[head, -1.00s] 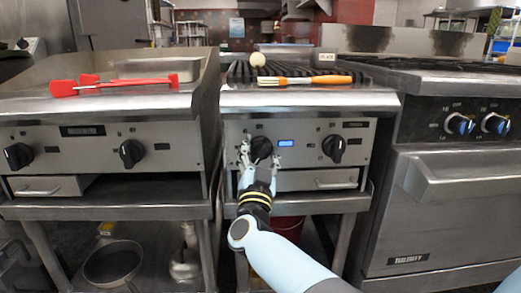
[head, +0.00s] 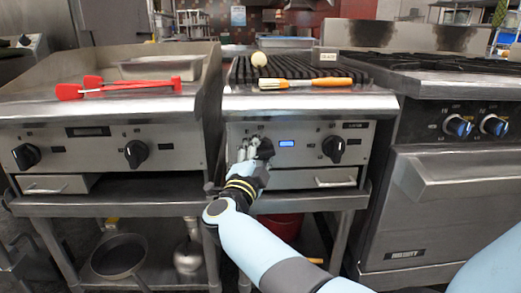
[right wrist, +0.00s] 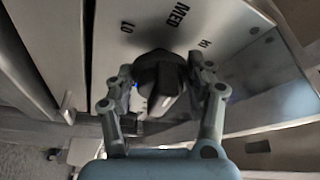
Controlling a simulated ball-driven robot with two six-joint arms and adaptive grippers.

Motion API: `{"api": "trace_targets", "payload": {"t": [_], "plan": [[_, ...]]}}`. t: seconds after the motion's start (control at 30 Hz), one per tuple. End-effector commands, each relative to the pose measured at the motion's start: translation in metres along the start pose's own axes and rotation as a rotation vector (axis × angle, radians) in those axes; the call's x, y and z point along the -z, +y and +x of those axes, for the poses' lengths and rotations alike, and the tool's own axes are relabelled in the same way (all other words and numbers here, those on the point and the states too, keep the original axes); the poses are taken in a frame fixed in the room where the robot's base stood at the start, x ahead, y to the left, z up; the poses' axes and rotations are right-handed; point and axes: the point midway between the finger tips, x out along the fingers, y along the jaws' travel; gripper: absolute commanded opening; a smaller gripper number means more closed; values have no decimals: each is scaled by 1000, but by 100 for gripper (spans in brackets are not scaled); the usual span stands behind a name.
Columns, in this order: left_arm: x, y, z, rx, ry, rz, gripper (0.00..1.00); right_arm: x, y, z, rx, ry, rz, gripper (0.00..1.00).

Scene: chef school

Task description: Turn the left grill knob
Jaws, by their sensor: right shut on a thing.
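The left grill knob (head: 265,148) is a black knob on the steel front panel of the middle appliance, left of a small lit blue display. My right gripper (head: 252,151) is shut on it, its fingers partly hiding the knob in the head view. In the right wrist view the knob (right wrist: 160,82) sits between the two fingers of my right gripper (right wrist: 163,88), with LO, MED and HI marks around it. Its exact pointing direction is hard to read. My left gripper is not in view.
The right grill knob (head: 333,148) is on the same panel. A brush with an orange handle (head: 300,82) and a pale round thing (head: 259,59) lie on the grill. Red tongs (head: 110,88) lie on the griddle at left. An oven with blue-marked knobs (head: 458,126) stands at right.

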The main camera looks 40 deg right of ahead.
Motion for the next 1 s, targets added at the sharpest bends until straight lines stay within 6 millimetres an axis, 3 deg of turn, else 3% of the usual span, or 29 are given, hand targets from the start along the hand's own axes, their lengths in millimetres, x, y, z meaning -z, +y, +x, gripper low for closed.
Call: {"api": "trace_targets", "payload": {"t": [0.6, 0.63, 0.7, 1.0], "plan": [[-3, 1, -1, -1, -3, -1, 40, -1, 2, -1, -20, -2, 37, 22], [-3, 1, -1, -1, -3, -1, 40, -1, 2, -1, -20, -2, 37, 57], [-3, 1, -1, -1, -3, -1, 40, -1, 2, -1, -19, -2, 37, 65], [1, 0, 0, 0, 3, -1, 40, 0, 2, 0, -12, -1, 23, 65]]}}
